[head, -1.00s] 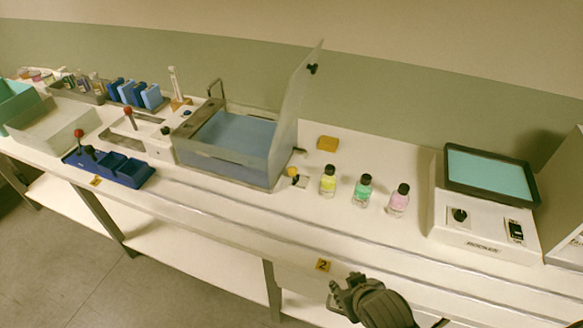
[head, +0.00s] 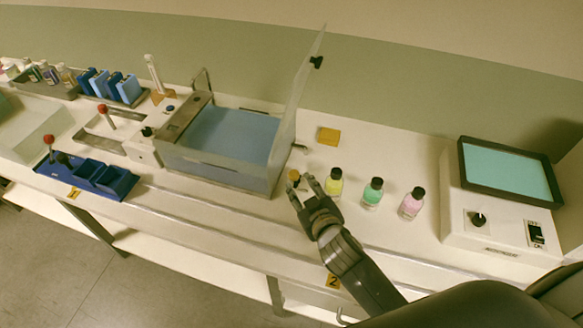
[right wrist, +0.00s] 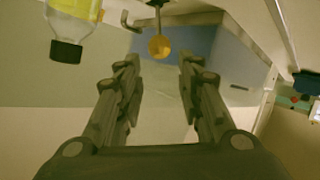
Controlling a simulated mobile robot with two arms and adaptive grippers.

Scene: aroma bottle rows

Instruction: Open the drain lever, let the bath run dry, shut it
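The bath (head: 232,135) is a clear-walled tank with blue liquid inside and its transparent lid (head: 298,100) standing open at its right side. The drain lever (head: 293,176) has a yellow knob and sits by the bath's front right corner. In the right wrist view the yellow knob (right wrist: 159,47) hangs ahead, centred between the fingers and beyond their tips. My right gripper (head: 305,184) is open and empty, its fingertips close beside the knob in the head view; contact is not clear. My left gripper is not in view.
Yellow (head: 334,186), green (head: 372,193) and pink (head: 411,204) bottles stand right of the lever; the yellow one is very close to my right gripper. A yellow block (head: 328,136) lies behind. A rocker device (head: 500,205) stands at right, a blue rack (head: 90,178) at left.

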